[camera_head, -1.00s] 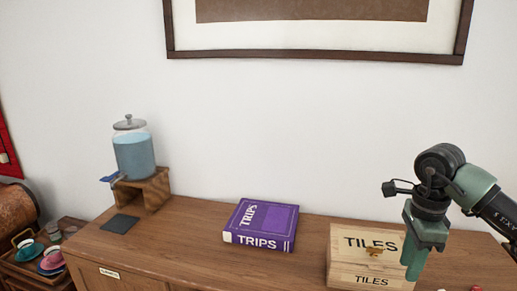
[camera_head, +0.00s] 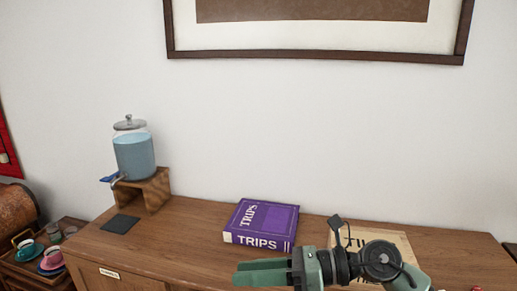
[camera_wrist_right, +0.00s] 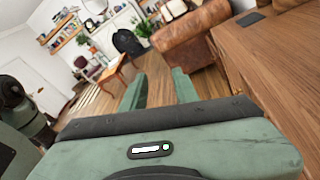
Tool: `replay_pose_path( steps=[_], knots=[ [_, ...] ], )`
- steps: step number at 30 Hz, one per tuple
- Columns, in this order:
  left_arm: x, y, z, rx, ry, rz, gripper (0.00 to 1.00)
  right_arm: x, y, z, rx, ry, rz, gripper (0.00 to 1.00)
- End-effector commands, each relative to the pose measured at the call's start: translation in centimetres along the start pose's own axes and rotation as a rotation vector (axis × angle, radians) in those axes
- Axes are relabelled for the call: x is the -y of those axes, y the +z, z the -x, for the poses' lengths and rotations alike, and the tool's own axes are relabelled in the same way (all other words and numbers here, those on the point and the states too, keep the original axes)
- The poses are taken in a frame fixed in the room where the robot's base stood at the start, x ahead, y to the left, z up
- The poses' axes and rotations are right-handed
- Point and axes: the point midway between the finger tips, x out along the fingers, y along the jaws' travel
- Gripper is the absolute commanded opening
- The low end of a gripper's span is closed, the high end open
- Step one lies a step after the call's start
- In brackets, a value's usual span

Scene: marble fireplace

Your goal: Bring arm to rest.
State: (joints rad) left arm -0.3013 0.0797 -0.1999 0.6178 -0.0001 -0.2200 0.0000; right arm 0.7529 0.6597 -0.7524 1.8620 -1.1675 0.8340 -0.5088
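My right arm comes in from the lower right in the head view. Its right gripper (camera_head: 238,273) points left, level with the cabinet's front and in front of the purple book (camera_head: 262,224). In the right wrist view the gripper's two green fingers (camera_wrist_right: 159,76) stand apart with nothing between them, so it is open and empty. My left gripper is not in the head view. A dark and green arm part of mine shows at the left edge of the right wrist view; no fingers can be made out on it.
The wooden cabinet (camera_head: 190,238) bears a drink dispenser (camera_head: 134,155) on a wooden stand, a dark mat (camera_head: 120,224) and the TILES box (camera_head: 398,240), partly hidden by my arm. A cup tray (camera_head: 28,272) stands left. A brown leather sofa (camera_wrist_right: 190,42) shows in the wrist view.

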Motion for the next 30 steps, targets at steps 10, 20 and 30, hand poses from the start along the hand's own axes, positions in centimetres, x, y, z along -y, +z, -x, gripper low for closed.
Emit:
replay_pose_path(
  steps=[10,20,30],
  knots=[
    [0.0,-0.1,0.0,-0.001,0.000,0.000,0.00,4.0,5.5,7.6,1.101,-0.025,-1.004,0.30],
    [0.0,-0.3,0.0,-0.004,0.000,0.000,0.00,8.9,-16.1,17.2,1.778,-0.427,-1.986,0.30],
    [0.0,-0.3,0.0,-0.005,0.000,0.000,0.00,0.8,-32.4,18.6,-1.757,0.778,2.198,0.30]
  ],
)
